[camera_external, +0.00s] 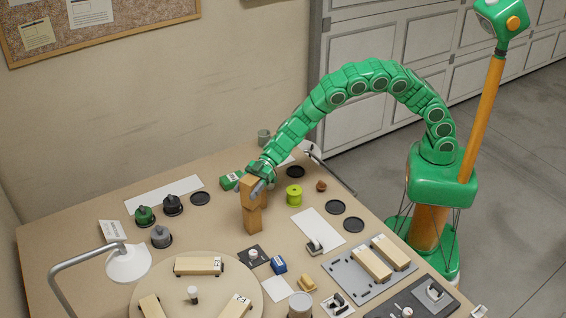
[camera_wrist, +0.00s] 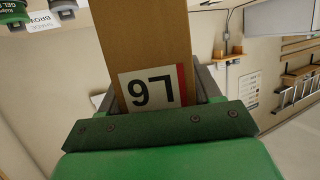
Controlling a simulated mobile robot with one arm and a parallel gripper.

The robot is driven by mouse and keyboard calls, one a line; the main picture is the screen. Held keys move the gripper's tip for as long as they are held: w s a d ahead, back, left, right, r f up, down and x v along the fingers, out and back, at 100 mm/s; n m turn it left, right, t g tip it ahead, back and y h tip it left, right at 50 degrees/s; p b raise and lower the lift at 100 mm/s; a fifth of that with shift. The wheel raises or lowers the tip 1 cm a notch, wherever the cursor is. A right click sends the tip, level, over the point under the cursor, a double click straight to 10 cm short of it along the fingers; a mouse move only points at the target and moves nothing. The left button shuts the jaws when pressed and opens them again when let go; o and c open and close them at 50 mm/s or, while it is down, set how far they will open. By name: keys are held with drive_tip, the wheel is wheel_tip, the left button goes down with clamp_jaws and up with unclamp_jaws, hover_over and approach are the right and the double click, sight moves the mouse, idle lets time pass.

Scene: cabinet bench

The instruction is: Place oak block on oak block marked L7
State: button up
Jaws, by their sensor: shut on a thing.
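My gripper (camera_external: 262,184) is shut on an upright oak block (camera_external: 249,188) at the left middle of the bench. In the wrist view the held oak block (camera_wrist: 147,45) stands between the jaws, with a white label that looks like an upside-down L6 and a red edge stripe. Directly below it in the external view is another upright oak block (camera_external: 252,220), turned a little differently. The two look in line, one above the other; I cannot tell whether they are touching. No marking on the lower block is readable, so I cannot confirm that it is L7.
A round board (camera_external: 165,292) at the front left bears several lying oak blocks. A grey tray (camera_external: 345,272) holds two more. A green box (camera_external: 231,180) and a yellow-green spool (camera_external: 294,194) stand close to my gripper. A lamp (camera_external: 128,264) stands at the left.

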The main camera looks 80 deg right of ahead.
drive_tip(key=shift+f, duration=0.7)
drive_tip(key=shift+f, duration=0.15)
drive_tip(key=o, duration=1.2)
drive_tip(key=shift+d+r, duration=0.1)
drive_tip(key=shift+r, duration=0.1)
drive_tip(key=v, duration=1.1)
drive_tip(key=shift+s+d+r, duration=0.1)
drive_tip(key=shift+s+d, duration=0.05)
drive_tip(key=shift+d, duration=0.25)
